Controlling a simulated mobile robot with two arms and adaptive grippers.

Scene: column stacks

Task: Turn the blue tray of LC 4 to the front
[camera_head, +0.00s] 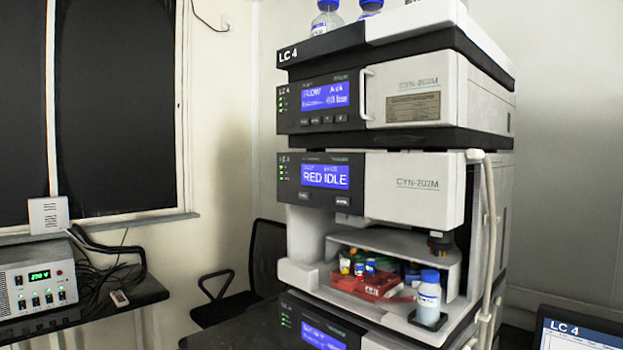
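The LC 4 stack (395,180) stands right of centre, its name on the top edge. Neither of my grippers is in view.
A white bottle with a blue cap (429,297) stands at the bay's right front corner. A pale tube (489,220) runs down the stack's right side. A screen (575,335) marked LC 4 is at the lower right. A black chair (255,270) stands left of the stack.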

